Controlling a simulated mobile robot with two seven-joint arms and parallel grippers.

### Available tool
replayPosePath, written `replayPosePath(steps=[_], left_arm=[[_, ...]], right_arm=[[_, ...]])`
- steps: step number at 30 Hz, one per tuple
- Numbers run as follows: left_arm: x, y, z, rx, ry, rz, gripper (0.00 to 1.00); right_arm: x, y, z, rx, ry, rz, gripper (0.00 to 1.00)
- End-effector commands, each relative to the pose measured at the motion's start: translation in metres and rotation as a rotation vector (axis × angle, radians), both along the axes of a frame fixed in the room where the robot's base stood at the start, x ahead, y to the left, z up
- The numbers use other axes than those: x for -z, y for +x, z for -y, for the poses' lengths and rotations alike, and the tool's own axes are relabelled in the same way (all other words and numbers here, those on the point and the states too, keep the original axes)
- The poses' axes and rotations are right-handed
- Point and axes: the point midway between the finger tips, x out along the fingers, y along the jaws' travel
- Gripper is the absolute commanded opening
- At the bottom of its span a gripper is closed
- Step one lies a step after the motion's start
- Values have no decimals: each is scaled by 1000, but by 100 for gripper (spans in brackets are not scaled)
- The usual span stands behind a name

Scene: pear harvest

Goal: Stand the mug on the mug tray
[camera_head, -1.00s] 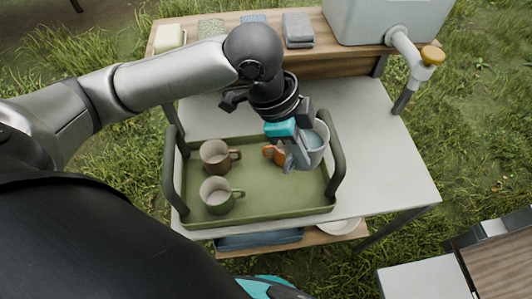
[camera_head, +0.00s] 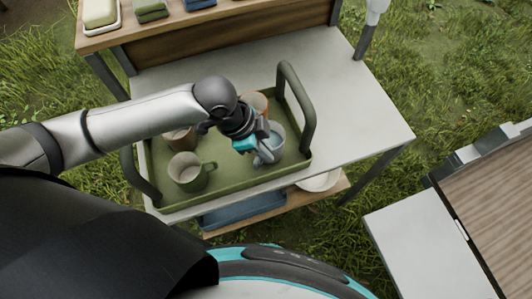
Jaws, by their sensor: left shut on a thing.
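The mug tray (camera_head: 225,186) is green with a raised rim and two tall handles, and stands on a pale table. My left gripper (camera_head: 262,151) is over the tray's right half, shut on a pale blue mug (camera_head: 277,140) at its near left side. The gripper partly covers this mug, which looks upright; I cannot tell whether its base touches the tray. A green mug (camera_head: 187,176) stands at the tray's front left. A brown mug (camera_head: 178,141) is behind it, partly under my arm. An orange mug (camera_head: 258,102) shows behind my gripper. My right gripper is out of view.
The tray's right handle (camera_head: 298,108) rises close to the pale blue mug. The pale table top (camera_head: 355,120) is clear to the right. A wooden shelf (camera_head: 180,25) with folded cloths runs along the back. White dishware (camera_head: 320,182) sits on a lower shelf.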

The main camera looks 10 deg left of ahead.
Motion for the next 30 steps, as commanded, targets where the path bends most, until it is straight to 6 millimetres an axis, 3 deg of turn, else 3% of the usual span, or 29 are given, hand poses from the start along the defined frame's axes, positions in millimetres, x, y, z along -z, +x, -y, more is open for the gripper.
replayPosePath(steps=[4,15,16,23,30], left_arm=[[22,0,0,-1,-1,0,0],[25,1,0,0,-1,1,0],[26,0,0,0,1,0,10],[25,0,0,0,1,0,36],[25,0,0,0,1,0,38]], right_arm=[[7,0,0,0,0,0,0],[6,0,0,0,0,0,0],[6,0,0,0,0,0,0],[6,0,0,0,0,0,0],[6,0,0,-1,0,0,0]])
